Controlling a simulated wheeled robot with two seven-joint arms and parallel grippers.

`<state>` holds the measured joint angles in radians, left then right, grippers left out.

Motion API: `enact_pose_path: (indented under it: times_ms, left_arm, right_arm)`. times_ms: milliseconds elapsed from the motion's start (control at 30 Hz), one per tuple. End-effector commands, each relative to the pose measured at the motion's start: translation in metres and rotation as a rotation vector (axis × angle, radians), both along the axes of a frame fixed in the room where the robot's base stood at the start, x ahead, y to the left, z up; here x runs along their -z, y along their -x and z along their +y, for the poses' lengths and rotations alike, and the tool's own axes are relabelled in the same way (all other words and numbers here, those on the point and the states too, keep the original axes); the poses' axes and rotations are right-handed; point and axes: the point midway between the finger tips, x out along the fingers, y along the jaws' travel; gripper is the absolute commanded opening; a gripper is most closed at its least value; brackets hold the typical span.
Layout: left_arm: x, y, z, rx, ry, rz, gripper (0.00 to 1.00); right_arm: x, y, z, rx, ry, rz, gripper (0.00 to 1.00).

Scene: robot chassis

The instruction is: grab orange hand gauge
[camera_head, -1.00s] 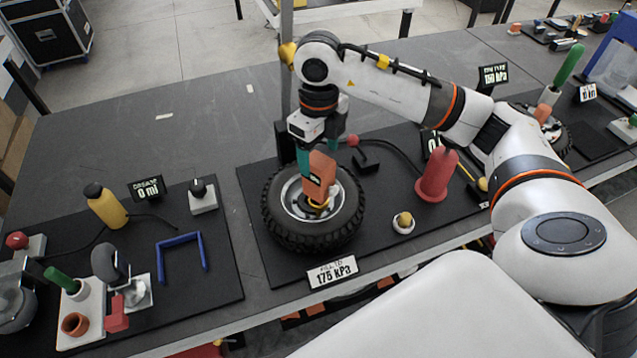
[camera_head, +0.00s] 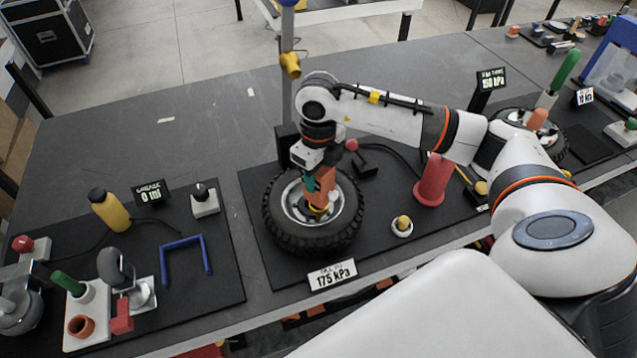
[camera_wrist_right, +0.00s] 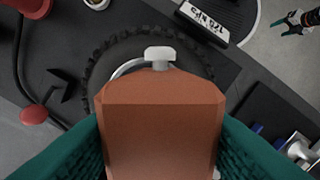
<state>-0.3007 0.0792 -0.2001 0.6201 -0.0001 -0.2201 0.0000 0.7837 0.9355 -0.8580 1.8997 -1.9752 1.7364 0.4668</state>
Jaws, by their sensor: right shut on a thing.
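The orange hand gauge (camera_head: 320,188) is upright over the hub of the black tire (camera_head: 310,238) in the head view. My right gripper (camera_head: 318,176) is shut on the gauge, with one teal finger showing on its side. In the right wrist view the gauge (camera_wrist_right: 162,125) fills the middle between the two teal fingers, with a pale knob at its end pointing toward the tire. Whether the gauge touches the wheel is hard to tell.
A "175 kPa" sign (camera_head: 332,274) stands in front of the tire. A red cone-shaped piece (camera_head: 434,180) and a small yellow-topped knob (camera_head: 402,226) are to its right. A blue U-shaped bracket (camera_head: 185,258) and a yellow bottle (camera_head: 110,211) are on the left mat.

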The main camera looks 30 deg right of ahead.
Motion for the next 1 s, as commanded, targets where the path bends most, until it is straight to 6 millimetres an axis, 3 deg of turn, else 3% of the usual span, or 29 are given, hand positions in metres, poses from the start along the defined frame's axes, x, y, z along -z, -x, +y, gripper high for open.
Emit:
enact_pose_path:
  times_ms: [100, 433, 800, 1000]
  left_arm:
    - [0.000, 0.000, 0.000, 0.000, 0.000, -0.001, 0.67]
    - [0.003, -0.001, 0.000, 0.000, -0.001, -0.001, 0.67]
    - [0.020, -0.001, 0.001, 0.000, -0.001, -0.001, 0.67]
    - [0.023, -0.004, 0.001, 0.000, -0.001, -0.005, 0.67]
  right_arm:
    - [0.000, 0.000, 0.000, 0.000, 0.000, 0.000, 0.00]
    - [-0.007, -0.001, 0.000, 0.001, -0.001, -0.005, 0.00]
    - [-0.076, -0.002, 0.000, 0.000, 0.000, -0.008, 0.00]
    - [-0.098, -0.001, 0.000, 0.000, -0.001, -0.003, 0.00]
